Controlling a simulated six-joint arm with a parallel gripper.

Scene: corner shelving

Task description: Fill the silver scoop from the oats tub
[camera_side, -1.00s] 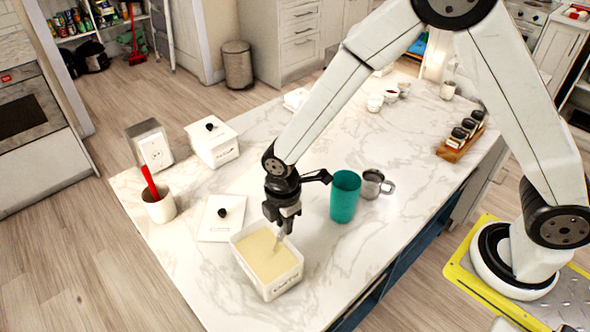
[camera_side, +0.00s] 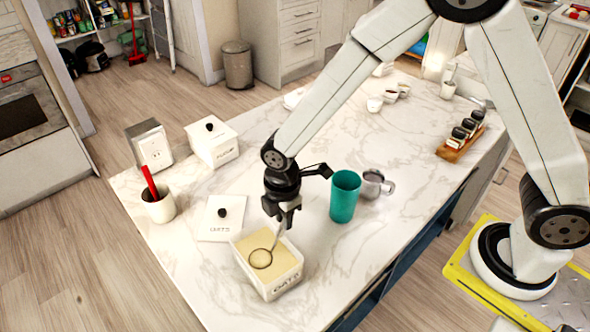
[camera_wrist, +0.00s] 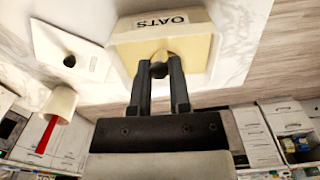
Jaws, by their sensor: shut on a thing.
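The white oats tub (camera_side: 281,287) stands open at the front of the marble counter, with pale oats (camera_side: 288,258) inside. Its OATS label also shows in the wrist view (camera_wrist: 160,22). My gripper (camera_side: 281,222) is above the tub's back edge, pointing down and shut on the silver scoop's handle. The scoop's round bowl (camera_side: 261,258) lies over the oats, its rim visible and its inside oat-coloured. I cannot tell whether it rests in the oats or just above. In the wrist view my fingers (camera_wrist: 159,75) hide most of the scoop.
A white lid (camera_side: 221,218) lies left of the tub. A teal cup (camera_side: 345,197) and a metal mug (camera_side: 374,185) stand close to the right. A crock with a red-handled utensil (camera_side: 159,206) and a closed white canister (camera_side: 212,143) stand to the left and back.

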